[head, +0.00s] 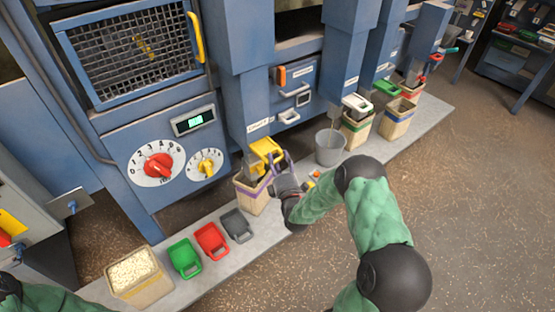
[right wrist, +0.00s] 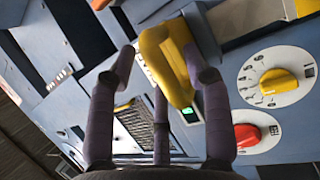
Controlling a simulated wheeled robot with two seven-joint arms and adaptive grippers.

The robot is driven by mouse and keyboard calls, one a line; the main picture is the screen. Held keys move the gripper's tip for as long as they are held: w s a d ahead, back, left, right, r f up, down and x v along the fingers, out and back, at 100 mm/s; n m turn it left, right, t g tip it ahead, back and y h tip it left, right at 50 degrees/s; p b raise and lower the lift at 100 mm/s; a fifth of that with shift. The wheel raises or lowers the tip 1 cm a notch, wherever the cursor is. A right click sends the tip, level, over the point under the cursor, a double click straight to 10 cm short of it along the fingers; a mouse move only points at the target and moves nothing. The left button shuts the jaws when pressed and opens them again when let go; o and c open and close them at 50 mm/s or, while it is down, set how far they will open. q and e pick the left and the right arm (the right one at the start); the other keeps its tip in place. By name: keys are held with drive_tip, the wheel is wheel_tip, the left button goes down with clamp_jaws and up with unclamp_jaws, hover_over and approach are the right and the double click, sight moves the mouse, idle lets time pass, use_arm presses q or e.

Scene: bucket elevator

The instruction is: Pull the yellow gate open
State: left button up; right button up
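The yellow gate (head: 266,149) is at the lower end of a blue chute, above a bin (head: 252,195) with a purple band. My right gripper (head: 281,164) is right beside the gate, just in front of it. In the right wrist view the gate's yellow handle (right wrist: 170,60) reaches in between the spread fingers of my right gripper (right wrist: 165,77). The fingers look open; I cannot tell whether any touches the handle. My left gripper is not in view; only a bit of my left arm shows at the lower left.
Green (head: 184,258), red (head: 212,240) and dark grey scoops (head: 237,225) lie on the grey ledge, with a filled bin (head: 138,276) to their left. A grey bucket (head: 330,147) stands right of my right gripper. A red dial (head: 158,166) and a yellow-knobbed dial (head: 206,164) are on the blue panel.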

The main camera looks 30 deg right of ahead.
drive_tip(key=v, duration=1.2)
drive_tip(key=shift+w, duration=0.15)
idle(0.4)
